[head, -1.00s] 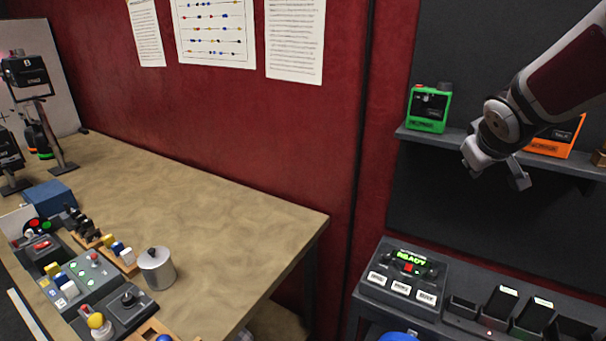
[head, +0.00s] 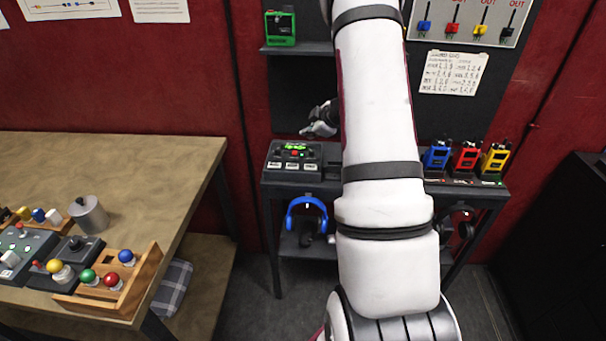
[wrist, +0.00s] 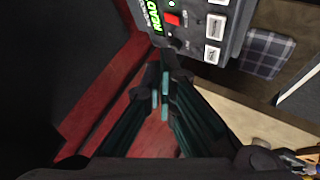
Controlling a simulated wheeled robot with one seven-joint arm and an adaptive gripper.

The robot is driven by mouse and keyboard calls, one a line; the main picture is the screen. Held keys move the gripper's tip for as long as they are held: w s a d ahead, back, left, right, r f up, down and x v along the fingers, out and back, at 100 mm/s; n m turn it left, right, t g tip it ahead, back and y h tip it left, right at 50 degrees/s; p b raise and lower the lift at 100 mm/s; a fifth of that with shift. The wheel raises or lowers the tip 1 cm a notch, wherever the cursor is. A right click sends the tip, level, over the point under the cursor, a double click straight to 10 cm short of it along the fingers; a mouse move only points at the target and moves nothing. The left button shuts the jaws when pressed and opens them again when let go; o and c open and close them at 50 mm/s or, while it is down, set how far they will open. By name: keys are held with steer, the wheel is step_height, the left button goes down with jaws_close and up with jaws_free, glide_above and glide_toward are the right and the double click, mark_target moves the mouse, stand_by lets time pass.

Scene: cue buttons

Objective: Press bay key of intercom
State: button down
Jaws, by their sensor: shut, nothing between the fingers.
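The intercom (head: 294,155) is a dark box on the left end of the shelf unit, with a green lit display, a red part and a row of three white keys along its front. In the wrist view the intercom (wrist: 196,42) is at the top, its display reading READY and its white keys (wrist: 215,27) labelled too small to read, so I cannot tell which is bay. My gripper (head: 318,128) is just above and behind the intercom in the head view. In the wrist view its fingers (wrist: 160,88) are together, empty, and apart from the keys.
My arm hides the middle of the shelf unit. Blue, red and yellow radios (head: 466,158) stand to its right, and a blue headset (head: 306,215) hangs below. A green device (head: 280,28) sits on the upper ledge (head: 285,50). The wooden table (head: 120,165) is on the left.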

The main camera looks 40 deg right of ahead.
steer(key=shift+s+a+f, duration=0.15)
steer(key=shift+a+f, duration=0.05)
steer(key=shift+f, duration=0.15)
steer(key=shift+f, duration=0.1)
steer(key=b, duration=0.6)
glide_above(309, 168)
steer(key=f, duration=0.6)
steer(key=shift+w+f, duration=0.2)
steer(key=shift+s+f+b, duration=0.1)
steer(key=shift+f+b, duration=0.3)
steer(key=shift+f, duration=0.7)
steer(key=shift+f, duration=0.4)
